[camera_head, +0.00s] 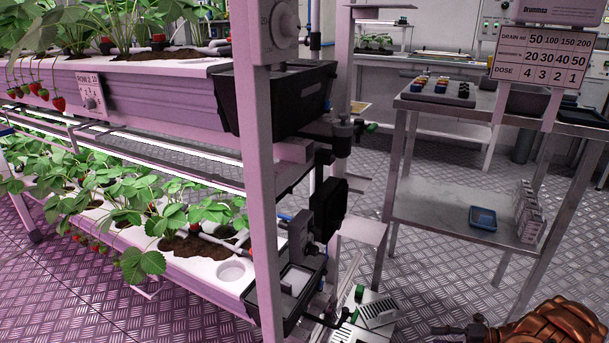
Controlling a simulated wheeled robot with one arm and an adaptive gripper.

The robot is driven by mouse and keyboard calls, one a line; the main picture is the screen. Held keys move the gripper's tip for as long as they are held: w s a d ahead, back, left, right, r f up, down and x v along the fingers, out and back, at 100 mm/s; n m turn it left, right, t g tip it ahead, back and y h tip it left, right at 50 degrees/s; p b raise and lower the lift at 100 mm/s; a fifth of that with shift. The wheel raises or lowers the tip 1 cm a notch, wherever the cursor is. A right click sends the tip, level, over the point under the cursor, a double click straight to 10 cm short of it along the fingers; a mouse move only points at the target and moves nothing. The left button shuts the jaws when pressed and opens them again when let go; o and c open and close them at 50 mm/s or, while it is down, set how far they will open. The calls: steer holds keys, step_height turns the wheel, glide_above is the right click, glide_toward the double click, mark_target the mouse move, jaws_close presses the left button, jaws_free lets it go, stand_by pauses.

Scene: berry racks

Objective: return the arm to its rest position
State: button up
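My gripper (440,330) is a small dark shape at the bottom right edge. It joins a ribbed copper-coloured part of my arm that runs off the lower right corner. The gripper hangs over the metal floor, in front of the steel cart and right of the rack's foot. Its fingers are too small and dark to tell whether they are open or shut. I see nothing clearly held in it. The rest of my arm is out of view.
A two-tier strawberry rack (258,180) fills the left. A steel cart (455,205) stands right, with a blue tray (483,218) on its lower shelf. A dosing sign (543,60) hangs upper right. A grey box (366,318) sits near the rack's foot. Tread-plate floor (425,285) lies clear between.

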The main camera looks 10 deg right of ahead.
steer(key=w+a+r+n+g+p, duration=0.15)
steer(key=a+r+n+p, duration=0.35)
steer(key=r, duration=0.6)
steer(key=a+r+n+g+p, duration=0.3)
steer(key=a+r+n+p, duration=0.15)
steer(key=a+r, duration=0.5)
steer(key=w+a+r+n+g+p, duration=0.15)
steer(key=a+r+n+p, duration=0.35)
steer(key=r, duration=0.7)
steer(key=s+a+r+n+g+h+p, duration=0.2)
steer(key=s+a+r+n+p, duration=0.3)
steer(key=r, duration=0.5)
steer(key=s+a+r+n+g+h+p, duration=0.2)
steer(key=s+a+r+n+p, duration=0.25)
steer(key=a+r+n, duration=0.35)
steer(key=s+d+r+n+t+h+p, duration=0.1)
steer(key=s+r+n+h+p, duration=0.7)
steer(key=s+r+n+p, duration=0.7)
steer(key=s+r+n, duration=0.1)
steer(key=s+r, duration=0.5)
steer(key=s, duration=0.1)
steer(key=shift+s+r+n+p, duration=0.2)
steer(key=shift+r+n+p, duration=0.05)
steer(key=shift+n+p, duration=0.15)
